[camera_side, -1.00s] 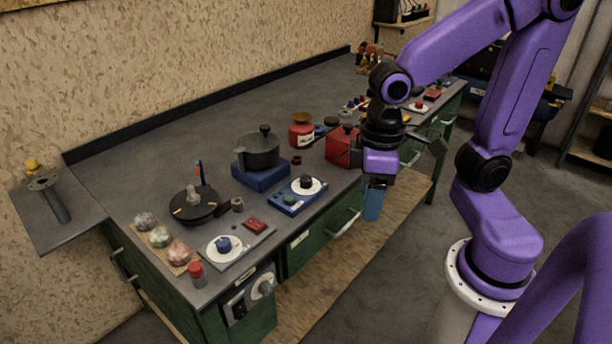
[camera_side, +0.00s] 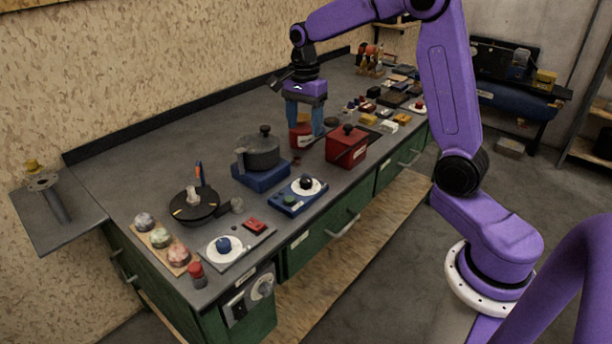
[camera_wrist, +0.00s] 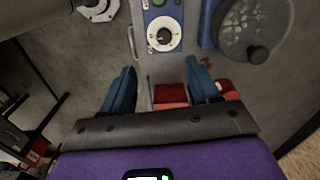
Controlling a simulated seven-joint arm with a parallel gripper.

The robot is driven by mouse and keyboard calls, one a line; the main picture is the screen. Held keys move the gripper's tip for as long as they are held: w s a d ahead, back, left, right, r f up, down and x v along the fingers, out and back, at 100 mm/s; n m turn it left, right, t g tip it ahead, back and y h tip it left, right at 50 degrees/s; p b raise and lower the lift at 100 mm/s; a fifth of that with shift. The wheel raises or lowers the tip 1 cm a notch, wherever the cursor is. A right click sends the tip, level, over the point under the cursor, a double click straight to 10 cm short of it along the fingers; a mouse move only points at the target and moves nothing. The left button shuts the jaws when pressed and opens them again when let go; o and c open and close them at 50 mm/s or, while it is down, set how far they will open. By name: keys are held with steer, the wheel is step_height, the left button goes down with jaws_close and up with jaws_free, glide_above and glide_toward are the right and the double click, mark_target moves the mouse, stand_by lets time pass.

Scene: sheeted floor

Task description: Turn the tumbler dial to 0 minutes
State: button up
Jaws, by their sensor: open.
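Several white dials are in view, and I cannot tell which is the tumbler dial or read any minute marks. One with a dark knob (camera_side: 306,184) is on a blue box (camera_side: 285,204) with a green button; it also shows in the wrist view (camera_wrist: 163,34). One with a blue knob (camera_side: 224,246) is on a grey plate near the bench's left end. One is on the front panel (camera_side: 262,287). My gripper (camera_side: 305,122) is open, pointing down by the red canister (camera_side: 300,138), behind the blue box. Its parted fingers (camera_wrist: 160,75) show in the wrist view.
A grey pot (camera_side: 262,153) on a blue base stands left of my gripper. A red box (camera_side: 345,147) stands to its right. A black pan (camera_side: 194,207) lies further left. The back of the bench (camera_side: 190,140) is clear.

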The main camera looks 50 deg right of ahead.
steer(key=d+m, duration=0.1)
steer(key=d, duration=0.1)
glide_toward(306, 180)
step_height(306, 180, down, 9)
steer(key=shift+r, duration=0.2)
stand_by(0.4)
steer(key=c, duration=1)
